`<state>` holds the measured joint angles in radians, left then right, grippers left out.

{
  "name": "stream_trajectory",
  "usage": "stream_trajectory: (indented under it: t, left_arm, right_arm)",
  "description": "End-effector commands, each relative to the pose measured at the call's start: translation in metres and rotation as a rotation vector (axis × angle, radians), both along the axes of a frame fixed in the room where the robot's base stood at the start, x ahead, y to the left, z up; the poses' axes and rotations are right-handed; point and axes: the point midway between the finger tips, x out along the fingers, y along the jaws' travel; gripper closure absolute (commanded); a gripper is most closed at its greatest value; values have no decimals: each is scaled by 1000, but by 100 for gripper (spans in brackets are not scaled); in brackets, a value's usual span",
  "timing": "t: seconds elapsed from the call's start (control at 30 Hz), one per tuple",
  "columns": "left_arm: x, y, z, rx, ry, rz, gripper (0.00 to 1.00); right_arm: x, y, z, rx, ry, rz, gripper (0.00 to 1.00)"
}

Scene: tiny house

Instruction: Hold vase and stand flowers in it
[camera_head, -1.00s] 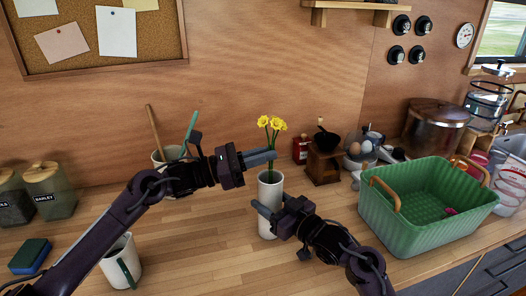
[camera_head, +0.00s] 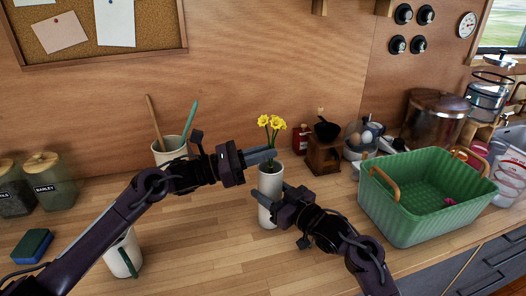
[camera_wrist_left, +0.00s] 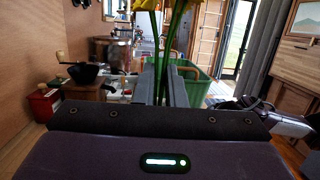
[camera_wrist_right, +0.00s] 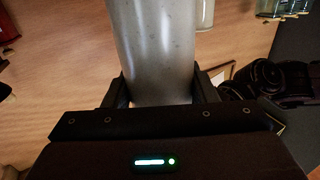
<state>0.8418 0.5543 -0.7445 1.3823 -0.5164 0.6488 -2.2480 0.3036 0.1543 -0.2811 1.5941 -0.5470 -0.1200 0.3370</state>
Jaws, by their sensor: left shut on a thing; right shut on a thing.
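A tall white vase (camera_head: 268,212) stands upright on the wooden counter. My right gripper (camera_head: 270,192) is shut on the vase at its middle; in the right wrist view the vase (camera_wrist_right: 155,50) fills the space between the fingers. Yellow flowers with green stems (camera_head: 272,126) are upright above the vase mouth. My left gripper (camera_head: 274,154) is shut on the stems just above the rim; in the left wrist view the stems (camera_wrist_left: 163,60) pass between its fingers. The lower stem ends are hidden, seemingly inside the vase.
A green basket (camera_head: 425,215) stands at the right, with a coffee grinder (camera_head: 324,155) behind the vase. A white mug (camera_head: 122,256), a utensil pot (camera_head: 168,152), jars (camera_head: 48,182) and a sponge (camera_head: 32,245) are at the left. Bare counter lies in front of the vase.

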Motion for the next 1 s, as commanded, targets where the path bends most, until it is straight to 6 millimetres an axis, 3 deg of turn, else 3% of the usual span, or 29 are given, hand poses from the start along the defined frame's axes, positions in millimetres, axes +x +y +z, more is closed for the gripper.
stream_trajectory:
  t: [0.6,1.0]
  left_arm:
    - [0,0,-25,1,0,0,100]
    - [0,0,-27,0,0,0,100]
  right_arm:
    - [0,0,0,-1,-1,-1,80]
    - [0,0,0,-1,-1,-1,80]
